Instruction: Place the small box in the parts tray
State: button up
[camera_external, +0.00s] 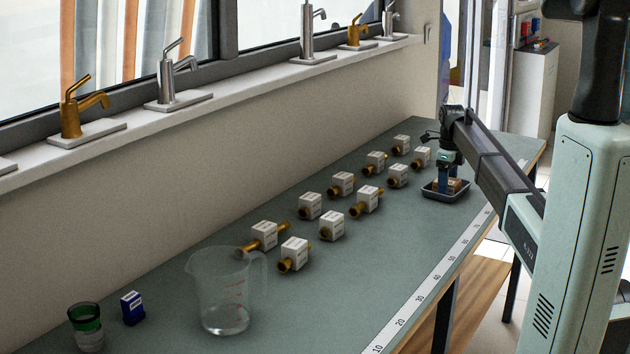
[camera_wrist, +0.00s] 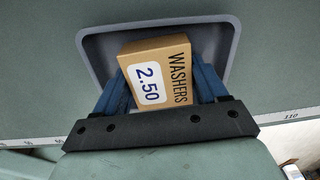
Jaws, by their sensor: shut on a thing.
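The small box (camera_wrist: 158,72) is tan, with "WASHERS" and "2.50" printed on it. It sits between the two blue fingers of my gripper (camera_wrist: 162,86), which is shut on it. The parts tray (camera_wrist: 229,50) is dark grey and shallow, and lies directly under the box in the wrist view. In the external view my gripper (camera_external: 445,182) points down inside the outline of the tray (camera_external: 441,198), and a tan part of the box (camera_external: 456,185) shows at tray level. I cannot tell whether the box touches the tray floor.
Several brass valves with white labelled blocks (camera_external: 341,183) stand in rows left of the tray. A clear measuring jug (camera_external: 222,295), a blue box (camera_external: 132,308) and a green-rimmed glass (camera_external: 87,330) stand at the near end. A ruler strip (camera_external: 440,272) runs along the bench edge.

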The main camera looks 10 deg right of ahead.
jog(key=shift+f, duration=0.1)
jog(key=o, duration=1.1)
notch_tip(320, 180, up, 12)
jog(key=shift+r, duration=0.15)
